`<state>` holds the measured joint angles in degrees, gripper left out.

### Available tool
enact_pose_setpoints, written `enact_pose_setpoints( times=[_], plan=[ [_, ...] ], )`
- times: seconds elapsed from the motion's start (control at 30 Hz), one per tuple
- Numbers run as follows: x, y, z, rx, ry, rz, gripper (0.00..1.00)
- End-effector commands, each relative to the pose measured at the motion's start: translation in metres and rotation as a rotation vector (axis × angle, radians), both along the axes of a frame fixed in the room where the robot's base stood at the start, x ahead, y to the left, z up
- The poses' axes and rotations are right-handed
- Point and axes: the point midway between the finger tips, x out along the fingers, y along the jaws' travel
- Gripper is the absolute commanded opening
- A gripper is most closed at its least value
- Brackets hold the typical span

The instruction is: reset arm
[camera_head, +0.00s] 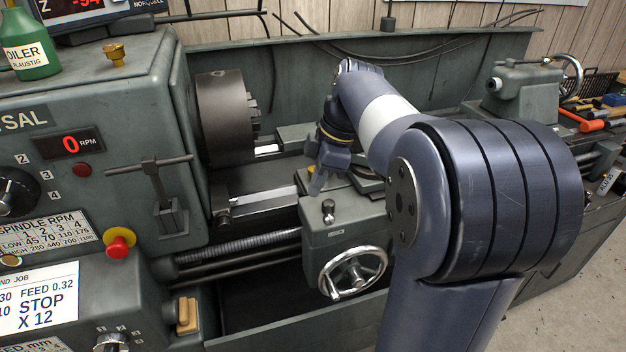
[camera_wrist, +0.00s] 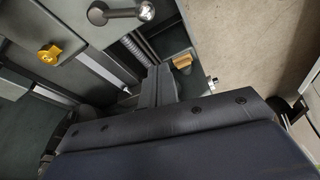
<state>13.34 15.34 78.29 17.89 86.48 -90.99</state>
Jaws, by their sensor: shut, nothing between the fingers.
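My gripper (camera_head: 316,184) shows in the head view, pointing down over the lathe carriage (camera_head: 345,235), near its upper left edge. Its narrow fingers are together and hold nothing. My blue-grey arm reaches across the lathe from the right foreground and bends down at the wrist. In the wrist view the dark gripper body fills the lower part, with the closed fingers (camera_wrist: 157,86) beyond it. Whether the fingertips touch the carriage is not clear.
The chuck (camera_head: 225,115) is left of my gripper. A T-handled lever (camera_head: 150,172) stands out from the headstock. The carriage handwheel (camera_head: 352,272) is below my gripper. The tailstock (camera_head: 525,92) and several tools, including a red-orange hammer (camera_head: 590,125), are at the right.

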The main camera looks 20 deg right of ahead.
Motion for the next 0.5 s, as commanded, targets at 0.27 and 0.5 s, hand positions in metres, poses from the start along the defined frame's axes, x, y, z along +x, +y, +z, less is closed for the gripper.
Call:
enact_pose_setpoints(
  times=[0.27,0.5],
  plan=[
    [0.000,0.002,-0.006,0.000,0.002,0.001,0.00],
    [0.002,0.014,-0.042,0.001,0.005,0.002,0.00]
  ],
)
